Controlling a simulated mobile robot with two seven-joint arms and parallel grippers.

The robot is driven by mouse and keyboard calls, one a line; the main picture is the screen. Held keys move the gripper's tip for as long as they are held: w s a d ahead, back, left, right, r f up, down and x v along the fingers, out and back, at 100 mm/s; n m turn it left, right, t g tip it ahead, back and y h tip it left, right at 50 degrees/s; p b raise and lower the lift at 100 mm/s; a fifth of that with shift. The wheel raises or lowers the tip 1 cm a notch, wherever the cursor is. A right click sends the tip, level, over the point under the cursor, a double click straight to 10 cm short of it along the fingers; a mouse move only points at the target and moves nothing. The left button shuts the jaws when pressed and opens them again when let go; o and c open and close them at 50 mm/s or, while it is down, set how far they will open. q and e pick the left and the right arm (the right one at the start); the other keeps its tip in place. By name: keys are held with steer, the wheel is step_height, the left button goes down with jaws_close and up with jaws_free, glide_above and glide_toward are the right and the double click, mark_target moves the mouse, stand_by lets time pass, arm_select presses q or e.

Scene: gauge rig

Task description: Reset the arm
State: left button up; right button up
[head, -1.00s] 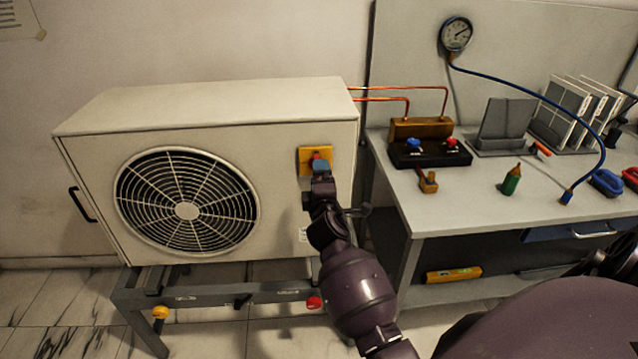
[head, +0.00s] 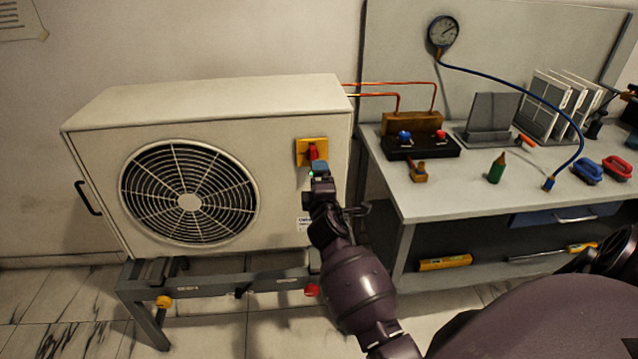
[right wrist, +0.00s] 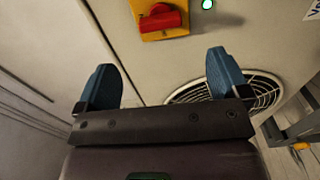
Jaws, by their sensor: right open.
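My right gripper (head: 320,167) is at the front of the white outdoor unit (head: 230,125), just below a red rotary switch on a yellow plate (head: 304,148). In the right wrist view my right gripper (right wrist: 163,80) has its two blue fingers wide apart with nothing between them. The red switch knob (right wrist: 160,18) lies ahead of the fingers, not touched in that view. A small green light (right wrist: 207,4) glows on the unit beside the switch. My left gripper is not in view.
A grey bench (head: 440,200) stands to the right, with a black valve manifold (head: 420,146), a green bottle (head: 496,168) and red and blue clamps. A pressure gauge (head: 443,32) hangs above with a blue hose. The unit sits on a grey stand (head: 225,285).

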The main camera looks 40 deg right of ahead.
stand_by(0.3)
steer(key=s+a+f+m+y, duration=0.4)
steer(key=s+a+m+y, duration=0.2)
steer(key=a+m, duration=0.25)
steer(key=s+a+f+g+y, duration=0.1)
steer(key=s+f, duration=0.4)
steer(key=s, duration=0.3)
steer(key=s+a+f+m+g+y, duration=0.1)
steer(key=s+a+f+g, duration=0.1)
steer(key=s+f, duration=0.3)
steer(key=s+a+f+m+g, duration=0.1)
steer(key=s+a+f, duration=0.1)
steer(key=s+f, duration=0.4)
steer(key=s, duration=0.5)
steer(key=shift+s+y, duration=0.25)
steer(key=shift+y, duration=0.15)
steer(key=shift+a, duration=0.1)
